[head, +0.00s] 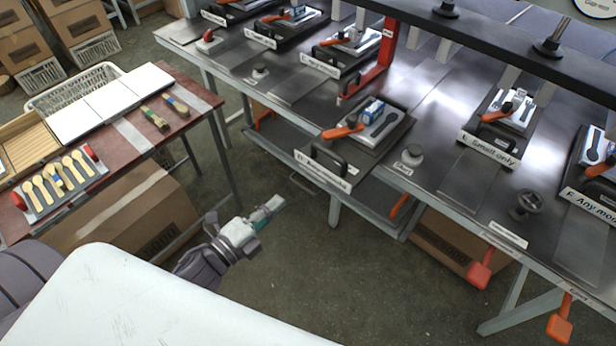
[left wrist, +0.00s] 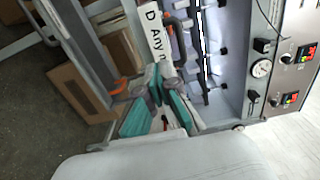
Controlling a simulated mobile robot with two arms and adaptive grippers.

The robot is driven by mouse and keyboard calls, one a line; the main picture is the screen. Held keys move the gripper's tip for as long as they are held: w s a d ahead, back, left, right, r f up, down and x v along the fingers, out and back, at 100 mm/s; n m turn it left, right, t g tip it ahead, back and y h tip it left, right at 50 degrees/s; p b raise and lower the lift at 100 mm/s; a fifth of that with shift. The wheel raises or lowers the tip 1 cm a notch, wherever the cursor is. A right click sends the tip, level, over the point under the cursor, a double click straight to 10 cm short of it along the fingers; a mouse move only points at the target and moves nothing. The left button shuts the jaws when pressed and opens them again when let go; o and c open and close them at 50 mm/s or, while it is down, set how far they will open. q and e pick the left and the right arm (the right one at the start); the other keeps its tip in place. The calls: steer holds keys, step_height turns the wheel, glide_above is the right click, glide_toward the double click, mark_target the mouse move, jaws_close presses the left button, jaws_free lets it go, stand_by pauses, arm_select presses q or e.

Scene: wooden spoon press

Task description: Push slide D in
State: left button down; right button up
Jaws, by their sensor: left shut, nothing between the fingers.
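Slide D (head: 372,160) is a dark plate at the front edge of the metal bench. It has a black handle (head: 327,158) and a white label (head: 324,172) at its near end. On it sits a grey mould (head: 388,124) with an orange-handled clamp and a small blue-and-white block. My left gripper (head: 272,207) is shut and empty, over the floor in front of the bench, lower left of the slide and apart from it. In the left wrist view my shut teal fingers (left wrist: 156,82) appear near the "D Any" label (left wrist: 155,35). My right gripper is in neither view.
Slide E (head: 490,148) and slide F (head: 588,200) lie to the right, with more slides to the upper left. A red post (head: 385,55) and a dark overhead beam stand behind. A table with spoons (head: 62,178) is at left; floor between is clear.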

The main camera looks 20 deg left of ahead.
mark_target(317, 168)
arm_select(q)
steer(key=p+x, duration=0.2)
steer(key=x, duration=0.8)
steer(key=shift+d+r, duration=0.1)
steer(key=shift+w+d+p, duration=0.2)
steer(key=shift+w+p, duration=0.15)
steer(key=shift+w, duration=0.35)
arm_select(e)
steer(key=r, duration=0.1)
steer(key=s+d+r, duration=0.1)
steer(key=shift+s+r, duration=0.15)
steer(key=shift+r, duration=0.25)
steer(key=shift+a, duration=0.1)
arm_select(q)
steer(key=shift+w+d, duration=0.1)
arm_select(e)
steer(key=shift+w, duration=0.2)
